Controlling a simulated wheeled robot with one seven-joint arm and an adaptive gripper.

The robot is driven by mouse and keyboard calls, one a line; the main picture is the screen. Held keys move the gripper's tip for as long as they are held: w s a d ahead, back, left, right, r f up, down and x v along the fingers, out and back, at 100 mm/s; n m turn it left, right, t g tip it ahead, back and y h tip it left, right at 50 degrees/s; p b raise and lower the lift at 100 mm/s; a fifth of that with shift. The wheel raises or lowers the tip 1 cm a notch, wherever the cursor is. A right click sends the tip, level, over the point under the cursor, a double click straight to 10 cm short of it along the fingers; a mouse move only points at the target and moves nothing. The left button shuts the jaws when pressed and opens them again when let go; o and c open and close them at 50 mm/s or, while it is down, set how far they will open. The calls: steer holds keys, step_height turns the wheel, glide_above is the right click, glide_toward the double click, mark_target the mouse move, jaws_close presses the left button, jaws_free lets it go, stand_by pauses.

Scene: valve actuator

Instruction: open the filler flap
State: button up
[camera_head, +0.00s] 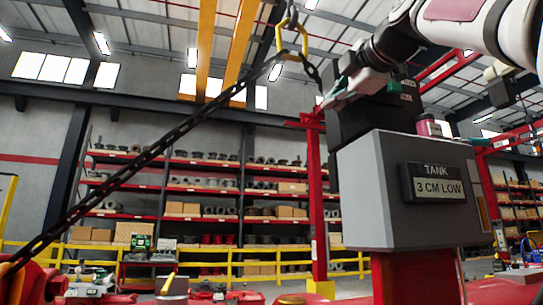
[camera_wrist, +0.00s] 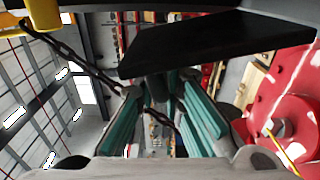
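A grey tank box (camera_head: 415,190) with a plate reading "TANK 3 CM LOW" (camera_head: 438,184) stands at the right in the head view. A black block (camera_head: 352,120) rises behind its top left; I cannot tell for sure whether this is the filler flap. My gripper (camera_head: 335,95) is at the upper left edge of this block, pointing left. In the wrist view, my gripper (camera_wrist: 158,90) has its teal-padded fingers apart, with nothing clearly held between them. A dark flat panel (camera_wrist: 205,45) lies just beyond and above the fingertips; contact is unclear.
A black chain (camera_head: 140,160) runs from a yellow hook (camera_head: 290,40) down to the lower left, and crosses behind my fingers in the wrist view. A red post (camera_head: 317,200) stands left of the tank. Shelves (camera_head: 190,185) and a yellow railing (camera_head: 230,262) are farther back.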

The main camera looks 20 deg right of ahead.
steer(key=shift+o, duration=1.4)
steer(key=shift+f, duration=0.15)
steer(key=shift+d, duration=0.1)
steer(key=s, duration=1.2)
steer(key=shift+d, duration=0.2)
